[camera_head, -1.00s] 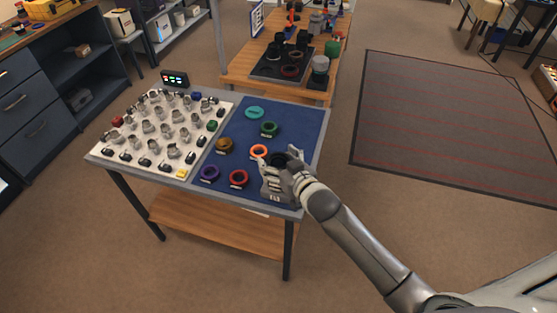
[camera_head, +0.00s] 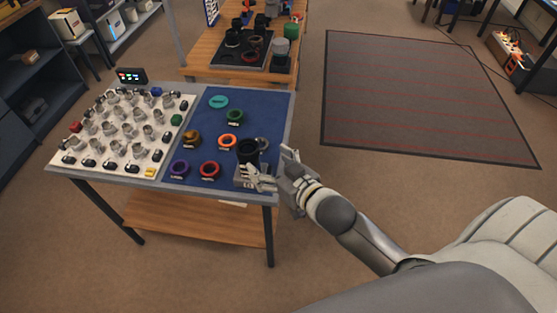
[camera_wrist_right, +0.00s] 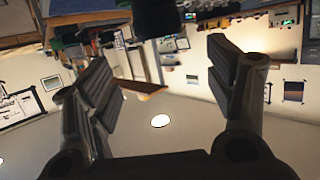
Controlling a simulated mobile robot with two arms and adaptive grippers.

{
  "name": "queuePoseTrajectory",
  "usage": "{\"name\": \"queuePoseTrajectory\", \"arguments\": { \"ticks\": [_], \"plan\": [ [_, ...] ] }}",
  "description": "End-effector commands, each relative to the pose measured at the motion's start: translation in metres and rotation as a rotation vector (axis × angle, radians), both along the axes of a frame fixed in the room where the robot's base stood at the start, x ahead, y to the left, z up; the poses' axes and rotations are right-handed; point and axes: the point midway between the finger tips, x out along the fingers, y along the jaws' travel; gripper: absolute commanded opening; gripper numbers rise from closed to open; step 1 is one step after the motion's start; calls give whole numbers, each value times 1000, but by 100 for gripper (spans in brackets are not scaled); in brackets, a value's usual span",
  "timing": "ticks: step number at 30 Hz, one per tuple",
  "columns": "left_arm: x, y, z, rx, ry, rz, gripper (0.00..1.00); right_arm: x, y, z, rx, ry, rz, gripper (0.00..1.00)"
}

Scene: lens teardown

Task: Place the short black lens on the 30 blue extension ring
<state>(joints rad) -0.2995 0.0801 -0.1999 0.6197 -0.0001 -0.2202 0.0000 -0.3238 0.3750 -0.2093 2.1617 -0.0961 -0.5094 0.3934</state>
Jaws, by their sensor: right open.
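A short black lens (camera_head: 247,150) stands upright at the right front of the blue mat (camera_head: 212,137), with its dark opening facing up. What lies under it is hidden, and I cannot make out a blue extension ring for certain. My right gripper (camera_head: 266,169) is open and empty, just right of the lens, with one finger reaching in front of it. I cannot tell whether they touch. In the right wrist view, both fingers of the gripper (camera_wrist_right: 170,85) are spread, and a dark cylinder, probably the lens, shows at the top edge (camera_wrist_right: 157,18). My left gripper is out of view.
An orange ring (camera_head: 228,142), a red ring (camera_head: 209,170), a purple ring (camera_head: 180,168) and a grey ring (camera_head: 263,143) lie near the lens. A white board (camera_head: 98,154) with several metal parts fills the table's left.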

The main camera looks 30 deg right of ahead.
Motion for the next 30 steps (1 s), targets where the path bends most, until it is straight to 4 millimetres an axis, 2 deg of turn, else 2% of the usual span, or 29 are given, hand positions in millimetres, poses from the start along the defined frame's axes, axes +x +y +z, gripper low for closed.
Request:
{"name": "queuePoseTrajectory", "arguments": {
  "ticks": [9, 11, 13, 14, 17, 18, 22, 24, 26, 27, 29, 30],
  "plan": [
    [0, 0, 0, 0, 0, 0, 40, -3, -1, 0, -1, 2, -1, 76],
    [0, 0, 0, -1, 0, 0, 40, -3, -2, -7, -4, 14, -4, 76],
    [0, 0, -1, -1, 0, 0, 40, -2, -6, -27, -14, 45, -13, 76],
    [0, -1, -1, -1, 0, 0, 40, -2, -9, -40, -20, 65, -17, 76],
    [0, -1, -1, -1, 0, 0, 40, -7, -20, -100, -51, 162, -38, 76],
    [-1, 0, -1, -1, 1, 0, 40, -12, -25, -129, -64, 209, -46, 76],
    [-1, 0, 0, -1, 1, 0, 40, -42, -40, -222, -111, 367, -64, 76],
    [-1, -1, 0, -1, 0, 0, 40, -65, -45, -269, -131, 453, -70, 76],
    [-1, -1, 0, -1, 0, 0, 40, -90, -50, -308, -149, 529, -72, 76],
    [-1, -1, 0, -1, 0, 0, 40, -108, -52, -333, -159, 578, -71, 76],
    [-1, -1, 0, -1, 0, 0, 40, -138, -54, -367, -176, 654, -68, 76],
    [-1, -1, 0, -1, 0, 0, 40, -160, -55, -389, -184, 703, -65, 76]
  ]
}}
